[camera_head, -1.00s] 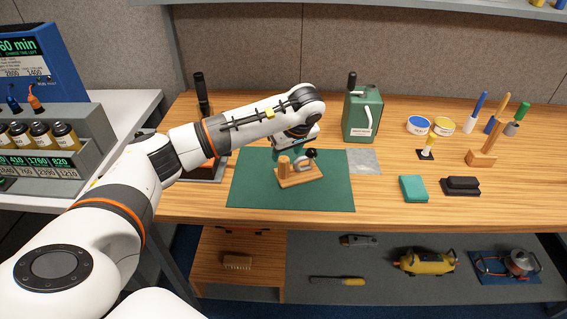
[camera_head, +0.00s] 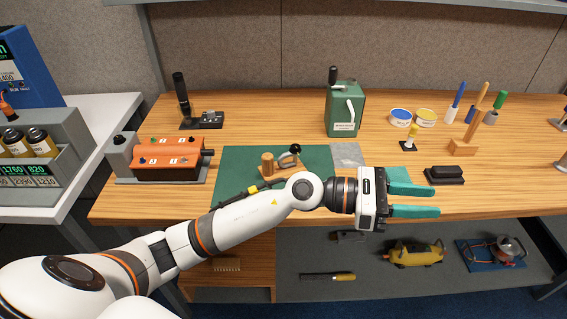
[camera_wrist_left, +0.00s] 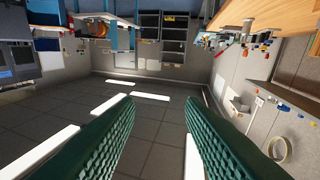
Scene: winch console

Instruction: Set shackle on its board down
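The board rests on the green mat (camera_head: 232,165), apart from any gripper. My left arm passes in front of the mat and hides its front part. My left gripper (camera_head: 420,200) is to the right of the board, over the bench's front part, with its teal fingers apart and nothing between them. Its green fingers (camera_wrist_left: 160,140) also show apart in the left wrist view. My right gripper is not in view.
A green can (camera_head: 345,112) stands behind the mat beside a grey sheet (camera_head: 347,153). An orange control box (camera_head: 168,155) is at left.

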